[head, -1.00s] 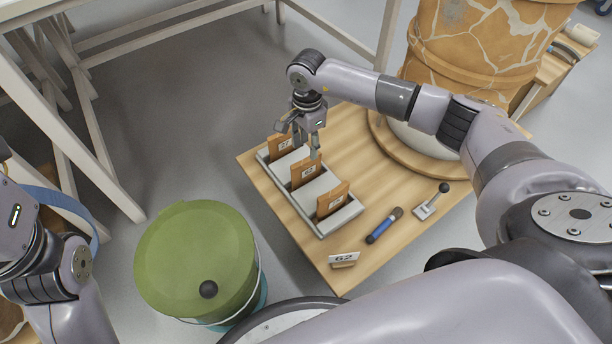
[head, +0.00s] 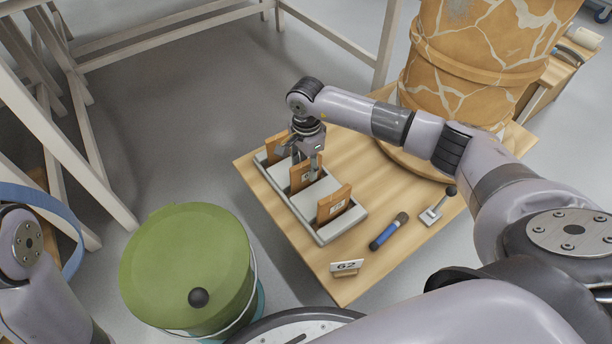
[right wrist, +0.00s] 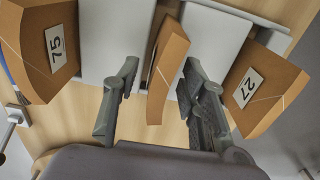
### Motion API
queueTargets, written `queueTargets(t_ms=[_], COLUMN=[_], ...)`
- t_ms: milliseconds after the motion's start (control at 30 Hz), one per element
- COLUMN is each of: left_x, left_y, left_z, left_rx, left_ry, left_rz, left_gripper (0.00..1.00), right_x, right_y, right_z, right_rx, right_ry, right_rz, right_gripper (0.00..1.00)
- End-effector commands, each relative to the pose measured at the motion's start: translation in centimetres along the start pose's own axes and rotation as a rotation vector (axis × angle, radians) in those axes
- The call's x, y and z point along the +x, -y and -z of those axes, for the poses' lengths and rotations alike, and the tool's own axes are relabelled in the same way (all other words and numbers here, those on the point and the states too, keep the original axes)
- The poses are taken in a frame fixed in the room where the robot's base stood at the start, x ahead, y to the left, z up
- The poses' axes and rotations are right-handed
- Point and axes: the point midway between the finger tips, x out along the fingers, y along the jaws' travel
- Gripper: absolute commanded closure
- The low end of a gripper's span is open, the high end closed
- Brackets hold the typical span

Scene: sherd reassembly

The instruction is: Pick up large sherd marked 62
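Three orange-brown sherds stand upright in a grey slotted rack (head: 285,202). The middle sherd (head: 298,182) carries a white label too small to read surely in the head view. In the right wrist view the middle sherd (right wrist: 166,72) is seen nearly edge-on, its label hidden. The others there are marked 75 (right wrist: 28,62) and 27 (right wrist: 262,90). My right gripper (head: 306,166) is down at the middle sherd, open, with one finger on each side. In the right wrist view gaps show between the sherd and both fingers (right wrist: 160,78). My left gripper is out of view.
A card reading 62 (head: 346,266), a blue-handled brush (head: 388,232) and a small ball-topped lever (head: 438,207) sit on the wooden table (head: 375,272). A large cracked vessel (head: 470,62) stands behind. A green-lidded bucket (head: 185,255) stands left of the table.

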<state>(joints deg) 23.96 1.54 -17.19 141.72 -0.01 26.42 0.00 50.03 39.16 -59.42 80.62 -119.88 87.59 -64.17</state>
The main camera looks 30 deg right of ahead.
Motion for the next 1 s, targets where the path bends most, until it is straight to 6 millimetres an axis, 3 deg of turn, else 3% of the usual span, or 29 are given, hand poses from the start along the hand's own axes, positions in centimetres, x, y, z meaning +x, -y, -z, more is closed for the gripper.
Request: queueTargets(t_ms=[633, 1000], left_x=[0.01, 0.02], left_y=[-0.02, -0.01], left_z=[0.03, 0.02], left_rx=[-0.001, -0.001], left_ry=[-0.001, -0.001], left_rz=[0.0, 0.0], left_gripper=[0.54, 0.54], right_x=[-0.05, -0.12], right_y=[0.01, 0.06], right_z=[0.02, 0.03], right_rx=[0.0, 0.0], right_ry=[0.0, 0.0], right_rz=[0.0, 0.002], right_gripper=[1.0, 1.0])
